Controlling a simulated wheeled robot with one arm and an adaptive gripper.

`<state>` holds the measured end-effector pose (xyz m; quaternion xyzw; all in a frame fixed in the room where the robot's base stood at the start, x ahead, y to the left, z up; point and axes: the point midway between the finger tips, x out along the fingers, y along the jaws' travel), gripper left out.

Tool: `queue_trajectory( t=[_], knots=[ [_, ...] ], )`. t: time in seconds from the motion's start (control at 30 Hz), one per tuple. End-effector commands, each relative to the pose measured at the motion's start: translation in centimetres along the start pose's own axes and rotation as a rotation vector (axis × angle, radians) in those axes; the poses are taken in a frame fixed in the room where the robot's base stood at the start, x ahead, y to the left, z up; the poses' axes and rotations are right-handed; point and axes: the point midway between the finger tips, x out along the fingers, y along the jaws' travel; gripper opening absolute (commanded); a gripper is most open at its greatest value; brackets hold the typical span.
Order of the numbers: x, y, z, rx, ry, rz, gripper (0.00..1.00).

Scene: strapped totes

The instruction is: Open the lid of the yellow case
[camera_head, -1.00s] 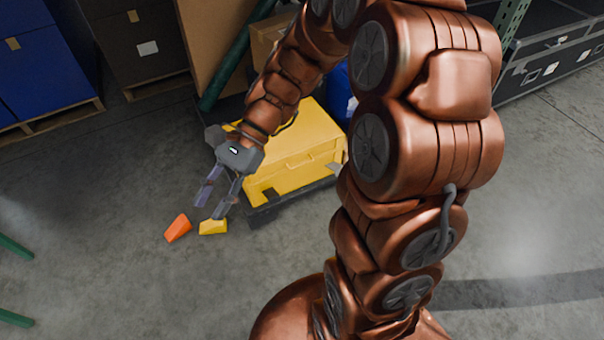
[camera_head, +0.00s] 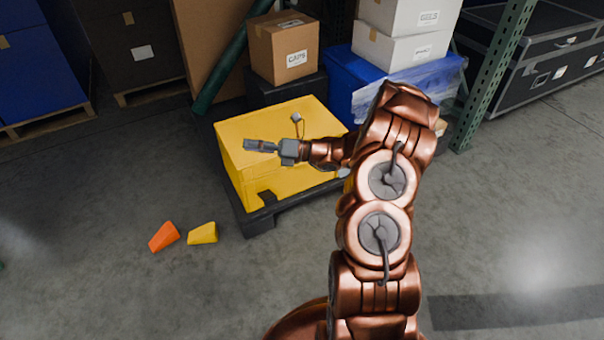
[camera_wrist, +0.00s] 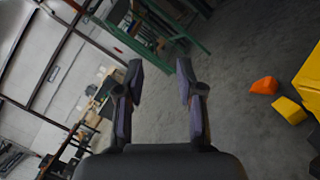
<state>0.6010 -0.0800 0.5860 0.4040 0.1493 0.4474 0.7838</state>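The yellow case (camera_head: 235,165) sits on a low black pallet (camera_head: 262,218) in the middle of the head view, and its lid (camera_head: 315,112) looks shut. Only a corner of the case (camera_wrist: 312,78) shows at the right edge of the wrist view. My gripper (camera_head: 250,146) appears over the case in the head view, its fingers pointing left; I cannot tell its height above the lid. In the wrist view my gripper (camera_wrist: 161,80) has its fingers apart with nothing between them. My forearm hides part of the case's right side.
An orange wedge (camera_head: 164,237) and a yellow wedge (camera_head: 203,234) lie on the floor left of the pallet. Behind the case stand a cardboard box (camera_head: 284,50), a blue tote (camera_head: 375,75) and a green rack post (camera_head: 492,75). The floor in front is clear.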

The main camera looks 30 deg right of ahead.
Motion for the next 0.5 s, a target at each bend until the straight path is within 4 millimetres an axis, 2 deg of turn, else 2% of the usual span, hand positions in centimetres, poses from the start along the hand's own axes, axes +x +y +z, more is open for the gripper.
queue_trajectory(
  t=[0.03, 0.17, 0.3, 0.4, 0.5],
  knots=[
    [-1.8, -3.4, -0.8, 0.053, -0.057, -0.025, 0.37],
    [-6.3, -9.7, -1.0, 0.179, -0.205, -0.078, 0.37],
    [-11.8, -16.1, -1.9, 0.302, -0.365, -0.131, 0.37],
    [-15.5, -19.9, -3.0, 0.378, -0.465, -0.16, 0.37],
    [-18.6, -22.5, -3.8, 0.431, -0.544, -0.18, 0.37]
  ],
)
